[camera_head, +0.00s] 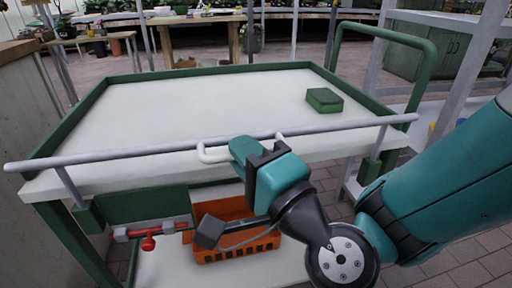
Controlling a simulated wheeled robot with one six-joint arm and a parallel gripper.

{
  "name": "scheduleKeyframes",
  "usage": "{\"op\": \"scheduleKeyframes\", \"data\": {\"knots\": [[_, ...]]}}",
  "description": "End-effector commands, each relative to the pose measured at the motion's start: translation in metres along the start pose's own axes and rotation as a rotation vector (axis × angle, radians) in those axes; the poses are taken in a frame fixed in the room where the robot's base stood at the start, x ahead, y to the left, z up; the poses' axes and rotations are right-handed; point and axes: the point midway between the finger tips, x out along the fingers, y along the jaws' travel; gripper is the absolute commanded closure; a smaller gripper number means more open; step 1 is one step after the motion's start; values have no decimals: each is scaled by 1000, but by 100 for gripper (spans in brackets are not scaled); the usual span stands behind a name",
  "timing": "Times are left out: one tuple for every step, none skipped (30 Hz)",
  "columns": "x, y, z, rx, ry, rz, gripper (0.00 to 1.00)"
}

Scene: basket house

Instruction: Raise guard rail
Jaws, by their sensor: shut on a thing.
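The guard rail (120,152) is a long grey bar along the near side of a white-topped cart (190,105). Short slanted arms at both ends join it to green blocks below the tabletop. The bar shows close to the tabletop's near edge. A pale U-shaped handle (205,156) sticks out from the middle of the rail. My teal gripper (243,149) is shut on this handle, reaching in from the lower right.
A small green box (324,100) sits on the tabletop at the right. An orange basket (222,208) stands on the lower shelf. A red knob (148,244) on a bar is at the lower left. A green push handle (385,32) rises at the cart's right end.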

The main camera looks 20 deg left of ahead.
Motion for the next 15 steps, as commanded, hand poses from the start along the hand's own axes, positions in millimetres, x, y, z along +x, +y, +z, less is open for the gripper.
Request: {"op": "scheduleKeyframes", "data": {"knots": [[1, -8, -1, 1, 2, -3, 100], [1, -9, -1, 1, 2, -3, 100], [1, -9, -1, 1, 2, -3, 100], [1, -9, -1, 2, 2, -3, 100], [1, -9, -1, 1, 3, -4, 100], [1, -9, -1, 1, 3, -5, 100], [1, -9, -1, 2, 3, -6, 100], [1, -9, -1, 2, 3, -6, 100], [1, -10, -1, 2, 3, -7, 100], [2, -10, -1, 2, 3, -8, 100], [2, -10, -1, 2, 3, -8, 100], [2, -10, -1, 2, 4, -9, 100], [2, -10, -1, 2, 4, -9, 83], [2, -11, -1, 2, 3, -10, 76], [2, -11, -1, 2, 3, -9, 67]]}}
